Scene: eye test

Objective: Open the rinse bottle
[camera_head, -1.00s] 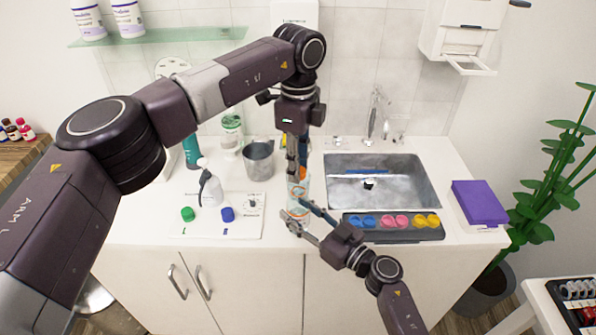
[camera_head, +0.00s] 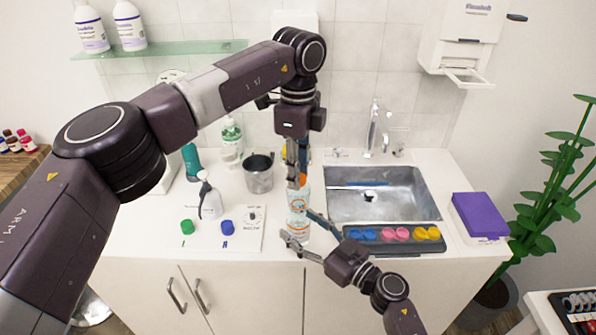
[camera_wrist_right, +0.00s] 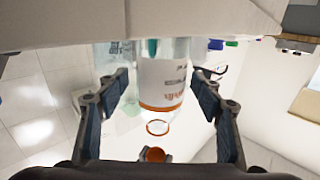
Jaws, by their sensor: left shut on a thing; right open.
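The rinse bottle (camera_head: 297,223) is clear with a white and orange label and stands upright near the counter's front edge. My left gripper (camera_head: 297,184) is above it, pointing down, shut on an orange cap. In the right wrist view, the cap (camera_wrist_right: 154,155) appears apart from the bottle's orange-rimmed mouth (camera_wrist_right: 158,127). My right gripper (camera_head: 302,232) is low beside the bottle with its fingers open. In the right wrist view, the bottle (camera_wrist_right: 163,85) shows between the spread fingers; I cannot tell whether either touches it.
A tray (camera_head: 395,249) with blue, pink and yellow pieces lies right of the bottle, before the sink (camera_head: 415,208). A metal cup (camera_head: 258,178), a spray bottle (camera_head: 211,205) and a white mat (camera_head: 205,243) with green and blue caps are left. A purple box (camera_head: 480,214) stands far right.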

